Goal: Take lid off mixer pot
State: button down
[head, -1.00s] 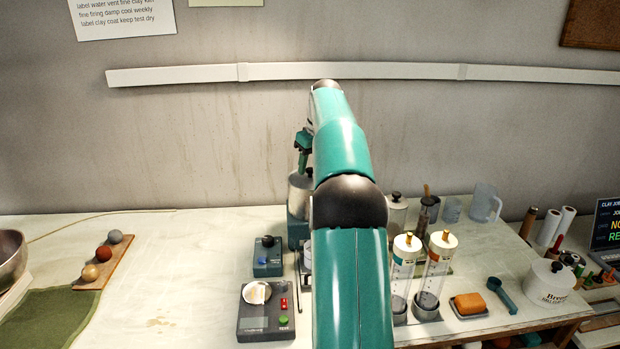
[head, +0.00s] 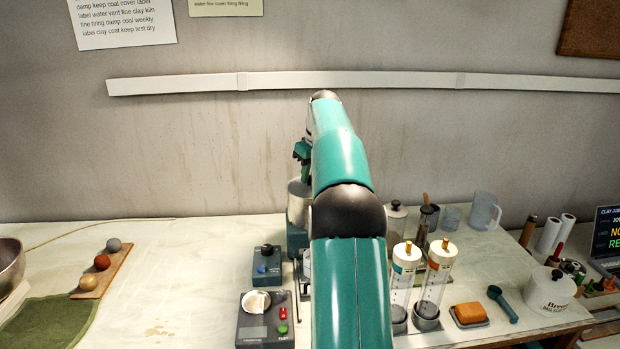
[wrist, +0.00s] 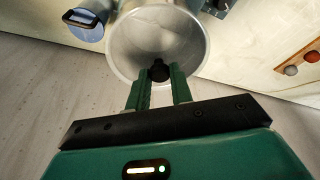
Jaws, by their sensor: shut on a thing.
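The mixer pot (head: 297,207) is a grey metal cylinder on a dark teal base, partly hidden behind my arm in the head view. My gripper (head: 304,174) is over the pot's top, pointing down. In the wrist view my gripper (wrist: 160,80) has its two green fingers shut on a small black knob (wrist: 159,70). The knob is the lid's handle, and the round grey shape (wrist: 158,35) lies beyond it. I cannot tell whether the lid is seated on the pot or slightly raised.
A blue-grey control box (head: 267,264) and a dark scale (head: 262,325) stand in front of the pot. Two clear cylinders (head: 434,282) and a lidded jar (head: 396,222) stand to the right. The bench (head: 180,270) left of the boxes is mostly clear.

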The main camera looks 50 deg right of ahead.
jog(key=shift+r, duration=0.55)
jog(key=s+a+r, duration=0.9)
jog(key=a+r, duration=0.1)
jog(key=r, duration=0.1)
jog(key=shift+a+r, duration=0.3)
jog(key=shift+a, duration=0.1)
jog(key=shift+f, duration=0.1)
